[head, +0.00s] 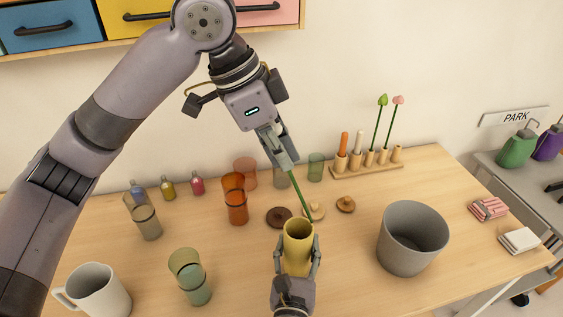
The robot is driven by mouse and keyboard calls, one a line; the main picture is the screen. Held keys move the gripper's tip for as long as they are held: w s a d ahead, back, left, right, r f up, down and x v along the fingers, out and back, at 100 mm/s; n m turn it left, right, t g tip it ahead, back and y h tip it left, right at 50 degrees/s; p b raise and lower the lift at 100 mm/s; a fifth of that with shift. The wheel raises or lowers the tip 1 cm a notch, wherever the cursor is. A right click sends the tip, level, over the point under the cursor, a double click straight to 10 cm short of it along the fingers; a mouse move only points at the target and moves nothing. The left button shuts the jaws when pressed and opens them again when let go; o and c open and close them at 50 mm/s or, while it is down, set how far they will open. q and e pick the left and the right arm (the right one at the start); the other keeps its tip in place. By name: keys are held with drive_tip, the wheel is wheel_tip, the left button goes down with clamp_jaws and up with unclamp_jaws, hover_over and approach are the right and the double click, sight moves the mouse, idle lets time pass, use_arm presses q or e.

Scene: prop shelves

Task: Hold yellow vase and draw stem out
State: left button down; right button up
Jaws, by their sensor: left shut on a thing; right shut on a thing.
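The yellow vase (298,258) stands upright at the front middle of the table, its mouth open upward. My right gripper (297,251) is shut on it from the near side, one finger on each side of its body. My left gripper (287,162) is above and behind the vase, shut on the upper end of the green stem (301,195). The stem slants down to the right, and its lower end shows near the right back of the vase's rim. I cannot tell whether the tip is just clear of the mouth. The stem's top is hidden by the gripper.
A grey bin (412,240) stands right of the vase. Orange glasses (235,200), brown lids (279,217) and a wooden rack (368,168) with two flower stems are behind. A green glass (190,277) and a white mug (94,291) stand at the left front.

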idle(0.3)
drive_tip(key=o, duration=1.2)
drive_tip(key=shift+c, duration=0.2)
